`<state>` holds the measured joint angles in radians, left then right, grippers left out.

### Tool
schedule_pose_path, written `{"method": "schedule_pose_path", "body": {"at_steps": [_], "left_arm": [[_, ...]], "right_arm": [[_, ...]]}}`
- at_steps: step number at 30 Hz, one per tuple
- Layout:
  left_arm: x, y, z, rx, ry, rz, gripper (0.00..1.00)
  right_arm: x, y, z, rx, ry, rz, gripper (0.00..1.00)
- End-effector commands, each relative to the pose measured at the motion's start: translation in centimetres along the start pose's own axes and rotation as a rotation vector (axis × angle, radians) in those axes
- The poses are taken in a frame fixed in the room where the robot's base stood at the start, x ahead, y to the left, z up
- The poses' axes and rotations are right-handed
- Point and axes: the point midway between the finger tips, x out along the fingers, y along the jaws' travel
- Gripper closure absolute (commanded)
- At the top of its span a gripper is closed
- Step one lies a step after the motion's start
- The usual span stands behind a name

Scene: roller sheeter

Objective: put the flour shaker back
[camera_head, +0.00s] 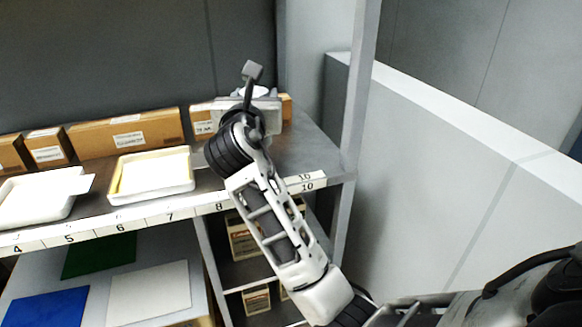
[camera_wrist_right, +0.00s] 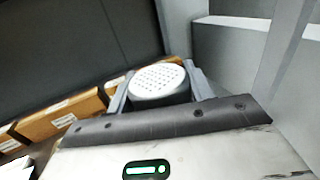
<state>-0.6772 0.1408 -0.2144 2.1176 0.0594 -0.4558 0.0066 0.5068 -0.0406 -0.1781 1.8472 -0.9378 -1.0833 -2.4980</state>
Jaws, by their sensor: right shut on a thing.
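The flour shaker (camera_wrist_right: 158,82) has a round white top with many small holes. In the right wrist view it stands between the two fingers of my right gripper (camera_wrist_right: 160,88), which is shut on it. In the head view only a bit of the shaker's white top (camera_head: 254,91) shows behind my right gripper (camera_head: 256,102), over the right end of the numbered shelf (camera_head: 318,150). The shaker's lower part is hidden, so I cannot tell whether it touches the shelf. My left gripper is in neither view.
Cardboard boxes (camera_head: 125,134) line the shelf's back, some close behind my right gripper. White trays (camera_head: 152,190) stand at the left. A grey upright post (camera_head: 358,90) bounds the shelf's right end. Bare shelf shows between my gripper and that post.

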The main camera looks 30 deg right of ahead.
Motion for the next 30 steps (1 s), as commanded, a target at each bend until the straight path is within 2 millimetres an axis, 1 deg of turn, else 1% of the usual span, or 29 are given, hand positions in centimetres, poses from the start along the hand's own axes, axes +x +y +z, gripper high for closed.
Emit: {"method": "schedule_pose_path", "body": {"at_steps": [2, 5, 14, 15, 18, 21, 27, 29, 30], "left_arm": [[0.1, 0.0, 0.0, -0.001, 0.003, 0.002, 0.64], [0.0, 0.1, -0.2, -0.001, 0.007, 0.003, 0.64], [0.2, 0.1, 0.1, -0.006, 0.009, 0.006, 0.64], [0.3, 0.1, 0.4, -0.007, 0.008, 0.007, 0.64], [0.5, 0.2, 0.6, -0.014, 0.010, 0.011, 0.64], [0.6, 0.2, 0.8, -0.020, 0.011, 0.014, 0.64], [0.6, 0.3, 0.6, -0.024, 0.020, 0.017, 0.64], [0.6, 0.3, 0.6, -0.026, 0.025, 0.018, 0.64], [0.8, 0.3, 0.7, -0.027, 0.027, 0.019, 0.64]], "right_arm": [[0.5, 0.0, 0.3, 0.001, -0.002, -0.008, 0.76], [1.9, -0.6, -0.1, -0.002, -0.001, -0.012, 0.76], [8.4, -4.0, -3.4, -0.001, -0.001, -0.012, 0.76], [9.0, -4.3, -4.4, -0.001, 0.001, -0.011, 0.76], [10.3, -4.9, -6.3, 0.001, 0.001, -0.010, 0.76], [11.3, -5.4, -7.5, 0.001, -0.002, -0.009, 0.76], [12.3, -5.9, -8.7, 0.002, -0.003, -0.009, 0.76], [12.7, -6.1, -9.4, 0.001, -0.002, -0.008, 0.76], [12.8, -6.2, -10.2, 0.002, 0.000, -0.008, 0.76]]}}
